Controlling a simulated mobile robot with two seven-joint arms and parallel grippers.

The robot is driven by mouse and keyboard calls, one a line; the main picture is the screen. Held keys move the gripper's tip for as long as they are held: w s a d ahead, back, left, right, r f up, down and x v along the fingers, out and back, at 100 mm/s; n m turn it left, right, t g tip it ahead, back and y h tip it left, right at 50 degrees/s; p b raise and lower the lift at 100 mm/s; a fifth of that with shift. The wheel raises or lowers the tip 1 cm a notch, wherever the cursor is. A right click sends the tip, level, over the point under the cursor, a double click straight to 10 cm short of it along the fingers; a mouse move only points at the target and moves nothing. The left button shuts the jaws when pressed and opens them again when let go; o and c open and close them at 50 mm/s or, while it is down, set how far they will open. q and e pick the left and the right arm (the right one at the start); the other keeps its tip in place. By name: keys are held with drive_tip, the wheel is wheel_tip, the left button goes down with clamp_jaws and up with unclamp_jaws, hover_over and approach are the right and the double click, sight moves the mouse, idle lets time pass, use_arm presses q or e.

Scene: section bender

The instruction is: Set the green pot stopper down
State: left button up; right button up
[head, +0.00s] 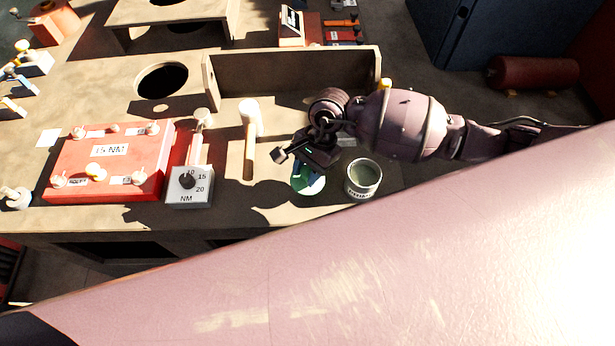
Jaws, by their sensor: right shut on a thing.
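The green pot stopper (311,184) is a green disc above the near part of the workbench. My right gripper (303,163) is over it and shut on it, hiding much of its top. Whether the stopper touches the bench is hard to tell. A round pot (363,180) with a pale, lettered wall and a grey-green top stands just to the right, apart from the stopper. My left gripper is not in view.
On the workbench (232,207), left of the stopper, are a white-headed mallet (250,135), a grey dial box marked NM (189,187) and a red 15 NM block (105,178). The bench has a round hole (163,80).

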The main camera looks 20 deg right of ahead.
wheel_tip(320, 180, down, 4)
drive_tip(key=shift+r, duration=0.25)
use_arm(q)
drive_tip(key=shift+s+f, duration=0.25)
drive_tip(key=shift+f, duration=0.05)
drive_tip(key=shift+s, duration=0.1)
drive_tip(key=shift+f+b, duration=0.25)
drive_tip(key=shift+b, duration=0.05)
use_arm(e)
drive_tip(key=shift+f, duration=0.2)
drive_tip(key=o, duration=0.9)
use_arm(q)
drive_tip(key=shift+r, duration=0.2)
use_arm(e)
drive_tip(key=shift+r, duration=0.15)
